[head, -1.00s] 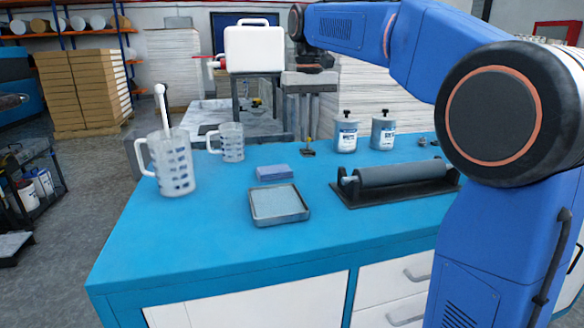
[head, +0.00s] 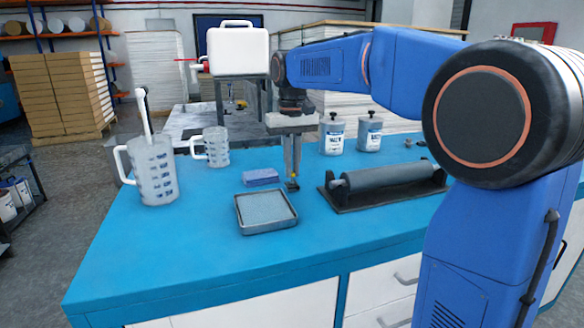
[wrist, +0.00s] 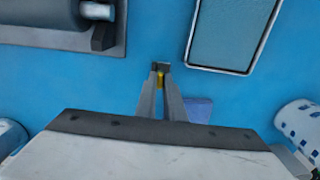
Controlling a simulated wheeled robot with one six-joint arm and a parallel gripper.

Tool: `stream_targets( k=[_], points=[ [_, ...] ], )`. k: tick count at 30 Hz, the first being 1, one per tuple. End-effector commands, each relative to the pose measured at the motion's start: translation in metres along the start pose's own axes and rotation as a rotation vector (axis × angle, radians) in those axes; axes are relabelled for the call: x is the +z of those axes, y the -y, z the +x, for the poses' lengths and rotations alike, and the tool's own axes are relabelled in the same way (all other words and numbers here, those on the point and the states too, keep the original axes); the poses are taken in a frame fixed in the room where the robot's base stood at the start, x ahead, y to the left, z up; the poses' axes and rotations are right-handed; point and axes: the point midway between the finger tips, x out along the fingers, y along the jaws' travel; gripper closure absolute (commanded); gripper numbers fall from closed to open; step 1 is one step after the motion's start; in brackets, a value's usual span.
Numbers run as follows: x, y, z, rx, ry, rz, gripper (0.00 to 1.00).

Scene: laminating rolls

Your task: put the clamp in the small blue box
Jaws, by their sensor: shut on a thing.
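The clamp (head: 292,184) is a small dark piece with a yellow part. My gripper (head: 291,174) is shut on it and holds it over the blue table, between the small blue box and the roller. In the wrist view the clamp (wrist: 161,78) shows between the two grey fingertips (wrist: 160,90), with its yellow part visible. The small blue box (head: 261,177) is a low purple-blue block shape just left of the clamp. I cannot make out its inside. In the wrist view the box (wrist: 199,109) is partly hidden by my gripper.
A grey tray (head: 239,219) lies in front of the box. A roller on a black base (head: 378,195) stands to the right, close to the clamp. Two measuring jugs (head: 155,178) (head: 216,147) stand left and two labelled bottles (head: 332,138) (head: 369,135) behind. The table front is clear.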

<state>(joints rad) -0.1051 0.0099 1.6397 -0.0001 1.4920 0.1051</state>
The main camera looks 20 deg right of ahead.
Motion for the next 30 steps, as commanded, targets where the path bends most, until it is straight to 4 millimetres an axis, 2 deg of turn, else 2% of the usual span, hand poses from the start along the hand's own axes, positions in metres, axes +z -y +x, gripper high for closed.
stream_targets(
  k=[11, 12, 14, 15, 25, 30],
  points=[
    [0.000, 0.000, 0.005, 0.000, 0.000, 0.000, 1.00],
    [0.000, 0.000, 0.006, 0.000, 0.000, 0.000, 0.89],
    [0.000, 0.000, 0.006, 0.000, -0.001, 0.000, 0.75],
    [0.000, 0.000, 0.006, 0.000, -0.001, 0.000, 0.73],
    [0.000, 0.000, 0.003, 0.000, -0.001, 0.000, 0.73],
    [-0.001, 0.000, -0.015, 0.000, -0.003, 0.000, 0.73]
  ],
)
